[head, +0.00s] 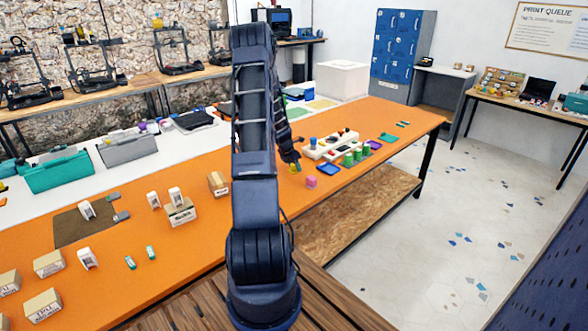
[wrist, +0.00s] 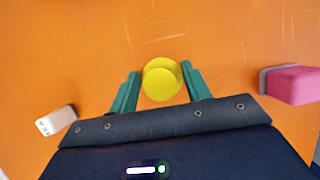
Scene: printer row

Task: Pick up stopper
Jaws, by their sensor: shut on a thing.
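The stopper (wrist: 161,79) is a round yellow piece, seen from above between the two green fingers of my gripper (wrist: 158,88) in the wrist view. The fingers are shut on its sides. In the head view my gripper (head: 293,167) is low over the orange table, at the right of my arm, and a bit of yellow shows there. The stopper's underside is hidden, so I cannot tell whether it touches the table.
A pink block (wrist: 295,85) lies right of my gripper; a small white piece (wrist: 55,120) lies to the left. In the head view, a white rack (head: 330,146) and green pieces (head: 357,155) stand behind the pink block (head: 311,182). Boxes (head: 181,212) stand left of my arm.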

